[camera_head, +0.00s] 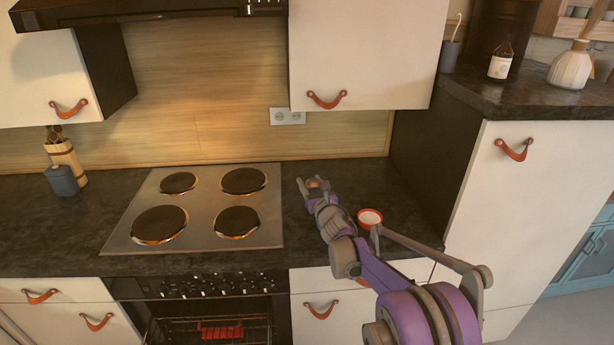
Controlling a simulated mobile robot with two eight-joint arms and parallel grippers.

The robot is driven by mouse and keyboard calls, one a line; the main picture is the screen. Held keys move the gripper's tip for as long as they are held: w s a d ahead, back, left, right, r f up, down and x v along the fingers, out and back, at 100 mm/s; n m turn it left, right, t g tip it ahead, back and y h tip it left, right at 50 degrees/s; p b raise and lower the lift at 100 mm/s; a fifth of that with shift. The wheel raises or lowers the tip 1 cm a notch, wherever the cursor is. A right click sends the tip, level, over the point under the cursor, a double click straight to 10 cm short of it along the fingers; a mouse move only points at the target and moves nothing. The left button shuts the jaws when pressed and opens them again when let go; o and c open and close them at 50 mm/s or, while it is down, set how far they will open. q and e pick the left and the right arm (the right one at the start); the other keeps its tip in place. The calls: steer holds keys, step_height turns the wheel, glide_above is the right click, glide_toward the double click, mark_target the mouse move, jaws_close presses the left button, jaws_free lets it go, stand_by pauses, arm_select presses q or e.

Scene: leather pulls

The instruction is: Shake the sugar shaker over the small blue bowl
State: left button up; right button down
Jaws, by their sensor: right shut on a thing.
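My right gripper (314,186) is over the dark counter, just right of the stove. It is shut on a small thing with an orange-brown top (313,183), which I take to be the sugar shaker. Most of that thing is hidden by the fingers, so its tilt is hard to tell. No blue bowl shows. A small red-rimmed bowl, pale inside (370,216), is on the counter beside my right forearm, to the right of and nearer than the gripper. My arm hides part of it. My left gripper is out of view.
A stove with several plates (270,205) lies left of the gripper. A blue-grey jar (62,181) and a utensil holder (68,160) stand far left. A wall cabinet (365,50) hangs above. A tall cabinet (540,190) bounds the counter at the right.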

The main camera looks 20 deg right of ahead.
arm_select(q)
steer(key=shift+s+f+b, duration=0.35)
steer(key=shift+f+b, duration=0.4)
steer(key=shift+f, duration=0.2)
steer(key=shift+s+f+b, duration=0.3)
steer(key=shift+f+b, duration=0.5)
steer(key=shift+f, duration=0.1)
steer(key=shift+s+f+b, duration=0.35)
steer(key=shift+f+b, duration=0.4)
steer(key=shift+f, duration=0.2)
arm_select(e)
steer(key=shift+s+d+f+m+t+h, duration=0.35)
steer(key=shift+m+h, duration=0.5)
steer(key=shift+m, duration=2.75)
steer(key=shift+d+f+m+t+h, duration=0.3)
steer(key=shift+d+m+h, duration=0.4)
steer(key=shift+m, duration=2.9)
steer(key=shift+s+d+f+m+t+h, duration=0.3)
steer(key=shift+m+h, duration=0.65)
steer(key=shift+m, duration=2.65)
steer(key=shift+w, duration=0.1)
